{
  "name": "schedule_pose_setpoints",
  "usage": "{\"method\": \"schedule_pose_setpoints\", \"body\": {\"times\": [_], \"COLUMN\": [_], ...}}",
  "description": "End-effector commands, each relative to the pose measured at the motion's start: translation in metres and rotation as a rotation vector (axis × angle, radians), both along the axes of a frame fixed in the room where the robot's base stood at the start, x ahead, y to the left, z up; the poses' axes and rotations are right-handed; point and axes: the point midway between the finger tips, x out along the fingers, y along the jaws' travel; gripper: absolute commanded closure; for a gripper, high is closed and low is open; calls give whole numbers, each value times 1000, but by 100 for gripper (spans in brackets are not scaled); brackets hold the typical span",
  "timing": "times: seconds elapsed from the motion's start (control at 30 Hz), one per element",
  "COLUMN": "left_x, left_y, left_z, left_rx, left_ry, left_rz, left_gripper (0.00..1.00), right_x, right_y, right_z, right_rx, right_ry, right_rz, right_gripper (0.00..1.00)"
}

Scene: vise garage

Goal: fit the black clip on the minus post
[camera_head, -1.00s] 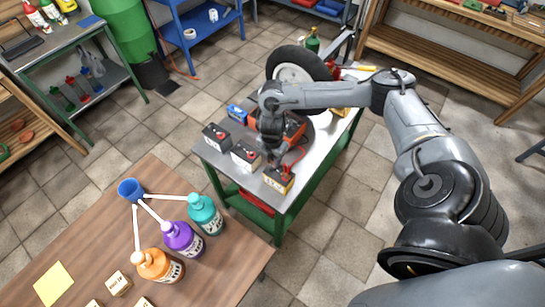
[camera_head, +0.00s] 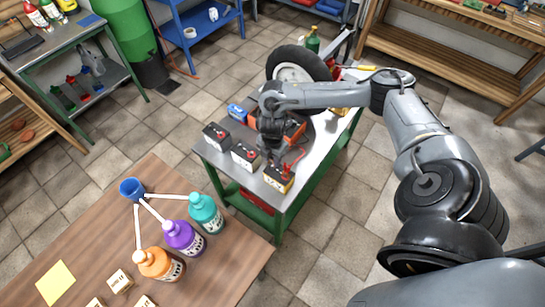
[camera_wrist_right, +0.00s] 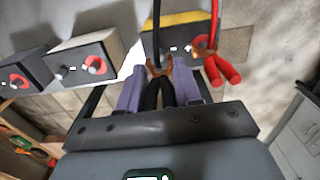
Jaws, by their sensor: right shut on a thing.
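My right gripper (camera_wrist_right: 160,92) is shut on the black clip (camera_wrist_right: 160,94). The clip's copper jaws (camera_wrist_right: 160,66) point away from my fingers toward the yellow-edged battery (camera_wrist_right: 178,42), and its black cable runs up past that battery. I cannot tell whether the jaws touch the minus post, which is hidden or too small to make out. The red clip (camera_wrist_right: 220,68) is at the right side of the same battery. In the head view, this battery (camera_head: 279,182) stands at the near corner of the metal bench, with my right gripper (camera_head: 274,158) just above it. My left gripper is not in view.
Two grey batteries (camera_head: 216,136) (camera_head: 245,156) stand to the left on the bench (camera_head: 213,162). A wheel (camera_head: 300,68) is at its far end. A wooden table (camera_head: 85,225) with several bottles is nearer. Tiled floor is clear right of the bench.

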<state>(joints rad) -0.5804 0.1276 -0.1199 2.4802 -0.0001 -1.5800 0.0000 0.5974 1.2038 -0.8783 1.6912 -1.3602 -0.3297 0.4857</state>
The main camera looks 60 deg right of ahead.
Motion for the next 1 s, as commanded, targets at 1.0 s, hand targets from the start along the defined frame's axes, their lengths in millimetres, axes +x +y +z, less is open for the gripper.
{"method": "schedule_pose_setpoints", "body": {"times": [1.0], "left_x": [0], "left_y": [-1], "left_z": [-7], "left_rx": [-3], "left_ry": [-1], "left_rz": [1], "left_gripper": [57], "right_x": [0], "right_y": [0], "right_z": [-17], "right_rx": [0], "right_ry": [0], "right_rz": [0], "right_gripper": [99]}}
